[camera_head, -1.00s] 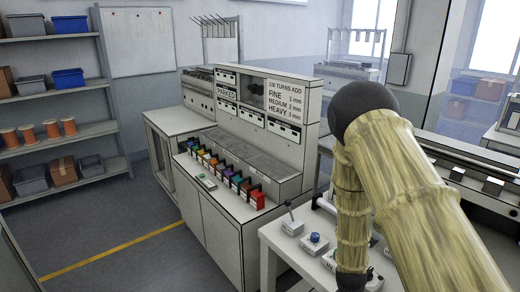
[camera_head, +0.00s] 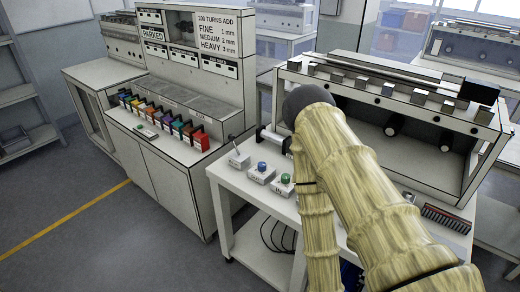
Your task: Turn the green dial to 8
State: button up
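The green dial (camera_head: 285,179) is a small green knob on a light box on the white bench (camera_head: 226,180), right of a blue dial (camera_head: 262,166). Its number marks are too small to read. My arm, in a pale ribbed cover, stands just right of the green dial and hides part of the bench behind it. My gripper is not in view; the arm runs out of the picture at the bottom.
A lever box (camera_head: 238,160) stands left of the blue dial. Behind is a large machine (camera_head: 400,95) with several metal blocks on top. A cabinet (camera_head: 165,165) with several coloured cards stands at left. The floor (camera_head: 110,240) at left is open.

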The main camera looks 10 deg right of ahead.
aim_at(285, 178)
jog(key=u, duration=0.05)
jog(key=k, duration=0.5)
jog(key=z, duration=1.1)
jog(key=i, duration=0.7)
jog(key=u, duration=1.05)
